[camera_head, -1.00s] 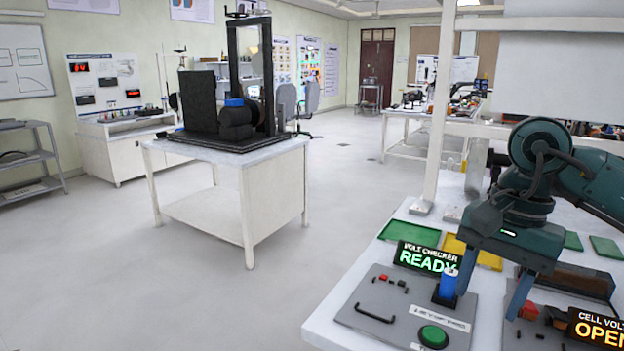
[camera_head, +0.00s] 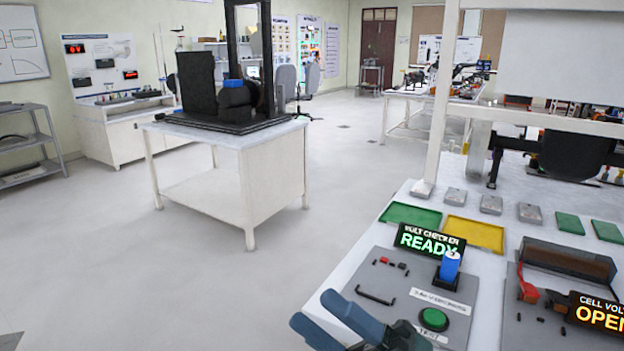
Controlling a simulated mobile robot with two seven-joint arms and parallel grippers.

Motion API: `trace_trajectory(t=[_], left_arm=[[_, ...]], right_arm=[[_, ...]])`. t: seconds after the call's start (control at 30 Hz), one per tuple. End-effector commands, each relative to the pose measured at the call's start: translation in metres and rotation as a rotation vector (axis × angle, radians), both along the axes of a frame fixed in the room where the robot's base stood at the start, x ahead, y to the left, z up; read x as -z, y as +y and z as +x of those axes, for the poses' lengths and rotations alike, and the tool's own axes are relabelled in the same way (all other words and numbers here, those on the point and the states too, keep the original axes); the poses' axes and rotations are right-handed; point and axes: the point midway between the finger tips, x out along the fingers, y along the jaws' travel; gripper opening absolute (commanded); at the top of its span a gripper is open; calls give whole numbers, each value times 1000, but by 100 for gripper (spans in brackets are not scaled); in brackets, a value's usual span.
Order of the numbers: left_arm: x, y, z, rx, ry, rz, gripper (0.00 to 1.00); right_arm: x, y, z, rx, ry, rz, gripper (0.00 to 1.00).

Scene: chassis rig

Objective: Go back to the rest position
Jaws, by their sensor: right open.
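My right gripper (camera_head: 314,309) shows at the bottom middle of the head view. Its two blue-grey fingers are apart with nothing between them, and they point up and left. It is at the front left of the bolt checker panel (camera_head: 378,320), partly overlapping it in the picture. A blue cylinder (camera_head: 450,266) stands slightly tilted in the panel's dark holder, clear of the gripper. My left gripper is not in view.
A green tray (camera_head: 411,216) and a yellow tray (camera_head: 474,233) lie behind. Open floor (camera_head: 260,290) is at left.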

Motion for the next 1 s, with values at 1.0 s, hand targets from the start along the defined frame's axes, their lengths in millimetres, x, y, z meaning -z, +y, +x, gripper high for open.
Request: trace_trajectory(t=[1.0], left_arm=[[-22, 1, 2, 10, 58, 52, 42]], right_arm=[[233, -121, -56, 426, 1854, 775, 50]])
